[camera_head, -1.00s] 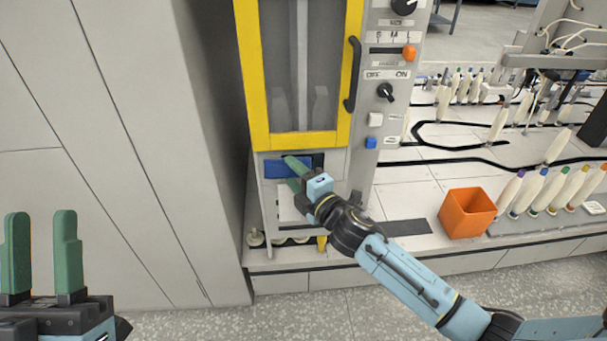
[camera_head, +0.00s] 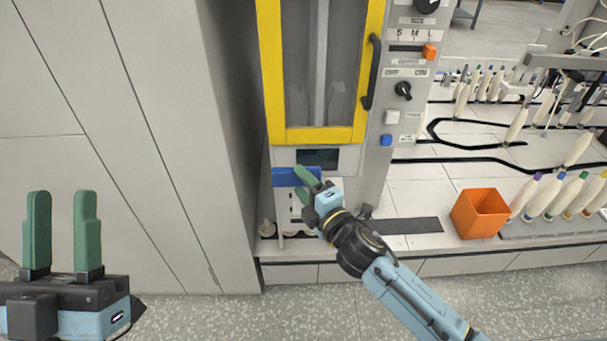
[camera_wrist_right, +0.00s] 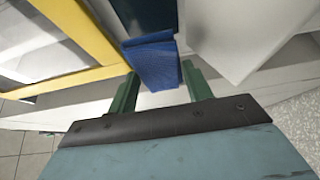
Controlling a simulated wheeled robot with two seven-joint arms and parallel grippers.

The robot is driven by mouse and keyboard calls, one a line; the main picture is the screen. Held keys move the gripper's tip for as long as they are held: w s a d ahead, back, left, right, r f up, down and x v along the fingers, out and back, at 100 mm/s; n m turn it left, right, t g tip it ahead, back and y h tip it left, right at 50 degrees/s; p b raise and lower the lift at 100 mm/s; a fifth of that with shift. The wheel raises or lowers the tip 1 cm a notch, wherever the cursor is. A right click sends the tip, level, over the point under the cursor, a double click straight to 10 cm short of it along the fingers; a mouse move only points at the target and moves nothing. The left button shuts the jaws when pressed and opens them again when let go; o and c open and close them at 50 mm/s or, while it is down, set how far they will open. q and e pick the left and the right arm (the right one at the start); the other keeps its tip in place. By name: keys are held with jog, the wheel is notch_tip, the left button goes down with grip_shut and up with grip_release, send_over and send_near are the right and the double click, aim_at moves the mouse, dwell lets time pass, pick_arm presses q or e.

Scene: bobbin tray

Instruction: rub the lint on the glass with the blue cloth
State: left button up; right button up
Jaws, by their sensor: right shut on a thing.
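My right gripper (camera_head: 304,186) is shut on the blue cloth (camera_head: 290,177), which sticks out to the left of the fingers. In the right wrist view the folded cloth (camera_wrist_right: 152,62) lies between the green fingers (camera_wrist_right: 160,92). A small dark glass window (camera_head: 317,158) sits under the yellow door, just above and right of the cloth. The cloth appears slightly off the glass; whether they touch, I cannot tell. I cannot make out any lint. My left gripper (camera_head: 62,230) is open and empty at the lower left, far from the machine.
The yellow-framed door (camera_head: 318,134) with a dark handle (camera_head: 372,72) stands above the window. Knobs and a blue button (camera_head: 386,140) are on the panel to the right. An orange bin (camera_head: 480,214) and several bobbins (camera_head: 545,195) stand further right. A grey cabinet (camera_head: 150,150) closes the left side.

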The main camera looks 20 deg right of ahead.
jog(key=shift+s+a, duration=0.2)
jog(key=shift+s, duration=0.4)
jog(key=shift+s+a, duration=0.2)
jog(key=shift+s, duration=0.55)
jog(key=shift+s+a, duration=0.2)
jog(key=shift+s, duration=0.5)
